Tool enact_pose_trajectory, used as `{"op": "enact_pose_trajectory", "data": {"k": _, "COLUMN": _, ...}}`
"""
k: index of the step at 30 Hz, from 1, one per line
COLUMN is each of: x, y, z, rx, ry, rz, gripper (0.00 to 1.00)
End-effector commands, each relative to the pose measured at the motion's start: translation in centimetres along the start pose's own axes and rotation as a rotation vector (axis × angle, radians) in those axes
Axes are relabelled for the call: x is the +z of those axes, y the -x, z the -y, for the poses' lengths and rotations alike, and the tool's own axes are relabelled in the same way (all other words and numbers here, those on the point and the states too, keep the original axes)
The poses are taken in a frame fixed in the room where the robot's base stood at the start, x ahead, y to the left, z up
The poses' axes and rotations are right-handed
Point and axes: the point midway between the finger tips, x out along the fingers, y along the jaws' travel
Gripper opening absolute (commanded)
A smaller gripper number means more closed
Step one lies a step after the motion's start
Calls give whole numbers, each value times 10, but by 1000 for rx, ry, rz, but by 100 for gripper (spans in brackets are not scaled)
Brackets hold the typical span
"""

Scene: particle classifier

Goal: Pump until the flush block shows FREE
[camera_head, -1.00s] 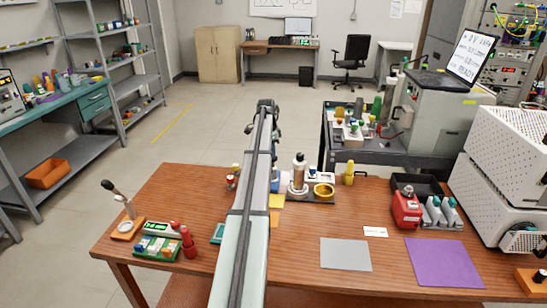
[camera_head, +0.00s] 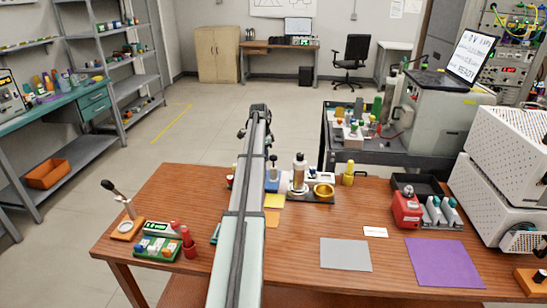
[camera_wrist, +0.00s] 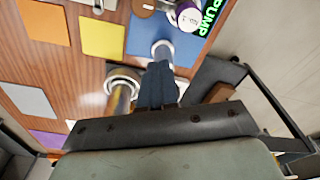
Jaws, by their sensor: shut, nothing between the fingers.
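In the wrist view my gripper (camera_wrist: 158,75) is shut, its dark fingers together with nothing visible between them. A pale metal post with a round top (camera_wrist: 162,48) stands just beyond the fingertips over a blue mat (camera_wrist: 145,38); I cannot tell whether they touch. A black display with green letters reading PUMP (camera_wrist: 211,14) is partly cut off at the top edge. In the head view my arm hides the gripper. I see no FREE reading.
A shiny cylinder with a pale collar (camera_wrist: 121,93) stands close left of the fingers. A white-topped labelled part (camera_wrist: 188,17) is beside the display. A grey mat (camera_head: 346,254) lies bare.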

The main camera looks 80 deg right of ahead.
Motion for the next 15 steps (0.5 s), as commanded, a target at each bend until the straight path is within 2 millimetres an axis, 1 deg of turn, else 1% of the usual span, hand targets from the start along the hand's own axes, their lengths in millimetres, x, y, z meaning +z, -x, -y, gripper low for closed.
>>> {"op": "enact_pose_trajectory", "data": {"k": 5, "x": 0, "y": 3, "z": 0, "rx": -1, "ry": 0, "rz": -1, "gripper": 0}}
{"op": "enact_pose_trajectory", "data": {"k": 8, "x": -1, "y": 11, "z": 1, "rx": -2, "ry": 0, "rz": -1, "gripper": 0}}
{"op": "enact_pose_trajectory", "data": {"k": 11, "x": -1, "y": 24, "z": 1, "rx": -1, "ry": 0, "rz": -1, "gripper": 0}}
{"op": "enact_pose_trajectory", "data": {"k": 15, "x": -1, "y": 51, "z": 1, "rx": -2, "ry": 0, "rz": -1, "gripper": 0}}
